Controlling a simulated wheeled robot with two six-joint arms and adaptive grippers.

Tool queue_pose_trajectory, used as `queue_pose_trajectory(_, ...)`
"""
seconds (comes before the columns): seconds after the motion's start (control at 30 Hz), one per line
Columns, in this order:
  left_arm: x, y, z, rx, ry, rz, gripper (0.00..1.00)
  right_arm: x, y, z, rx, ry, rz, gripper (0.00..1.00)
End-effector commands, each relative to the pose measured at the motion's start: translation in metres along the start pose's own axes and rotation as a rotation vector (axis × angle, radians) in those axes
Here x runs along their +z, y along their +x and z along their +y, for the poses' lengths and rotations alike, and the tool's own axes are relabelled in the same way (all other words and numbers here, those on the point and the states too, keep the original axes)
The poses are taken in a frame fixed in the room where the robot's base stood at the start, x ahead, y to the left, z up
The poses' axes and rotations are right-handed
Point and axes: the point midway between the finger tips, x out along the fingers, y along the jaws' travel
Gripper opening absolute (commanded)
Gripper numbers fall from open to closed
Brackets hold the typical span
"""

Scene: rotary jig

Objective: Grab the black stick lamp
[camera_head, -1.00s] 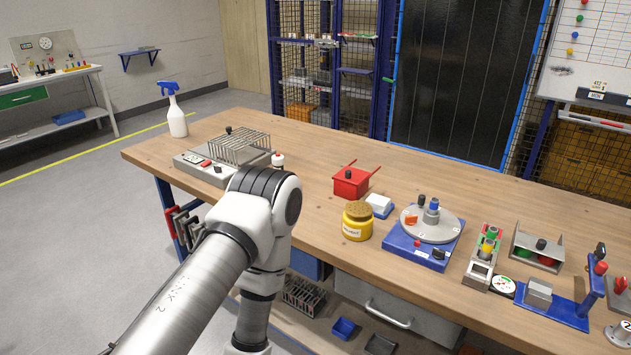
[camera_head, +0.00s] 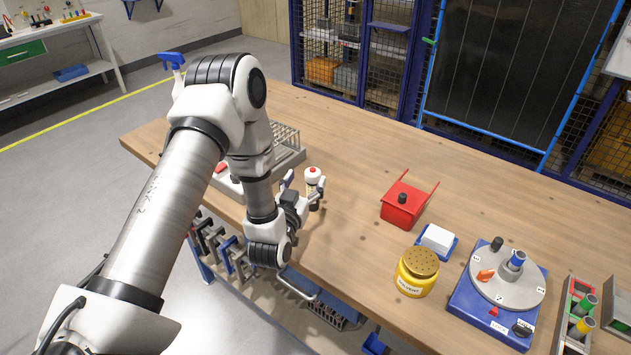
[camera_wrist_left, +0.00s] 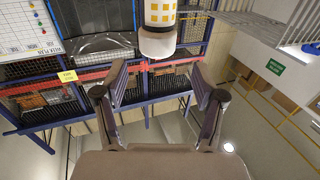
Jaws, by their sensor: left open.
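I cannot tell for sure which thing is the black stick lamp. A short black knob-like piece (camera_head: 402,198) stands at the red box (camera_head: 398,213), and another black piece (camera_head: 497,243) stands on the grey disc of the blue rotary jig (camera_head: 487,309). My right gripper is not in view.
A grey wire rack (camera_head: 287,138) is partly hidden behind my left arm. A yellow solvent jar (camera_head: 413,279) and a white block on a blue base (camera_head: 437,240) stand left of the jig. The table's back middle is clear.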

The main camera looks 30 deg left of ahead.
Motion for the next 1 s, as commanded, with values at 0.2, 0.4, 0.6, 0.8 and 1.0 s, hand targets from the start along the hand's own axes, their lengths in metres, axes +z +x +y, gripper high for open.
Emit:
queue_pose_trajectory(0.2,-0.001,0.038,0.006,0.000,0.000,0.002,0.70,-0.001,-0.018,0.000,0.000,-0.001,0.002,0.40)
queue_pose_trajectory(0.4,0.003,0.047,0.006,0.001,0.000,-0.002,0.70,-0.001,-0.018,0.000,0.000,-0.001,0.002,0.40)
queue_pose_trajectory(0.6,0.002,0.047,0.006,0.001,0.000,-0.001,0.31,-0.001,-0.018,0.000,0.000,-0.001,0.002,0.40)
queue_pose_trajectory(0.8,0.002,0.046,0.006,0.001,0.000,-0.001,0.00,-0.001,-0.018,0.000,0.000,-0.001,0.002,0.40)
queue_pose_trajectory(1.0,0.003,0.046,0.006,0.002,0.000,-0.003,0.00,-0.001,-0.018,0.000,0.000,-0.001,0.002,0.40)
